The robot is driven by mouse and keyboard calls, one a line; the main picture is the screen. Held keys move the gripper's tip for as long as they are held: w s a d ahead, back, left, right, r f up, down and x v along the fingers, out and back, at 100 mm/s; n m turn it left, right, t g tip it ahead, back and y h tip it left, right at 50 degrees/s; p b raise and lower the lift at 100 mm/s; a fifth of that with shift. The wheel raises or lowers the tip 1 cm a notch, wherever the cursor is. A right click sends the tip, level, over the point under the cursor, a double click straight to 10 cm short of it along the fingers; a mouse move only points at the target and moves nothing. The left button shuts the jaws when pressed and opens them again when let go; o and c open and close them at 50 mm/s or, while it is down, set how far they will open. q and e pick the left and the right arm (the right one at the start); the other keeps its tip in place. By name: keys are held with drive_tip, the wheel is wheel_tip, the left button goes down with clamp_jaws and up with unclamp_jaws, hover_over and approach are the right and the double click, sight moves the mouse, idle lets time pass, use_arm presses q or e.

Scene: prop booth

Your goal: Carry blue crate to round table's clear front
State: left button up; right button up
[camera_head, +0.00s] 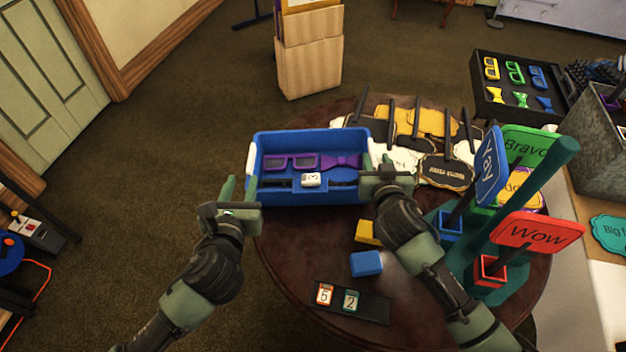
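The blue crate (310,197) is level at the back left of the dark round table (300,250), its left end reaching past the table's edge. It has white grips at both ends and holds purple glasses (291,162), a purple bow tie (343,161) and a small white tile (311,180). My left gripper (240,190) is open by the crate's front left corner. My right gripper (378,168) is at the right end, fingers apart near the white grip. Whether its fingers straddle the wall is unclear.
A yellow block (367,232), a blue block (366,263) and a black tray with number tiles (352,303) lie at the table's front. Sign paddles (445,172) cover the back right; a green sign stand (505,262) fills the right. Front left is bare.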

drive_tip(key=v, duration=0.9)
drive_tip(key=shift+s+r, duration=0.15)
drive_tip(key=shift+s, duration=0.05)
